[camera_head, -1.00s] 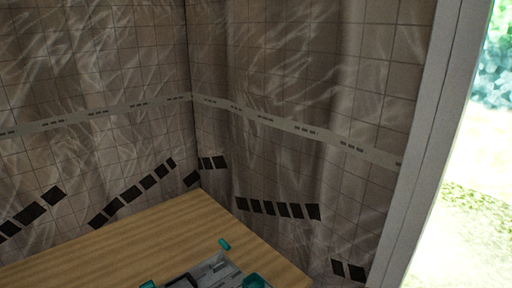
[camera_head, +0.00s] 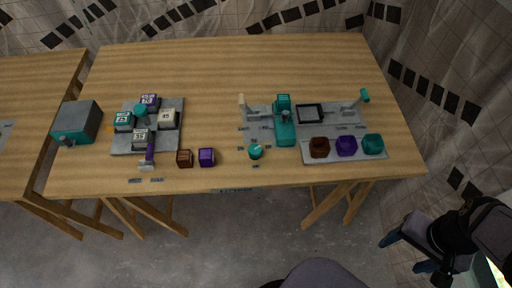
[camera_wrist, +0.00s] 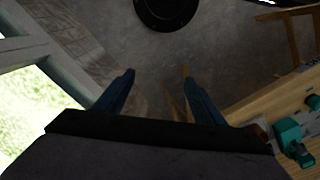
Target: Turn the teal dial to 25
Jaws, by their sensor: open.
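A small round teal knob (camera_head: 255,152), which looks like the teal dial, sits near the table's front edge in the head view. Small dark labels lie around it, too small to read, so I cannot tell its setting. My gripper (camera_head: 408,252) is at the far right in the head view, off the table and well apart from the knob. In the wrist view my gripper (camera_wrist: 157,72) has its two blue fingers spread, with nothing between them but floor behind.
Right of the knob stand a teal upright fixture (camera_head: 284,122), a black-framed square (camera_head: 309,113), a teal-tipped lever (camera_head: 363,97) and three coloured knobs (camera_head: 346,146).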

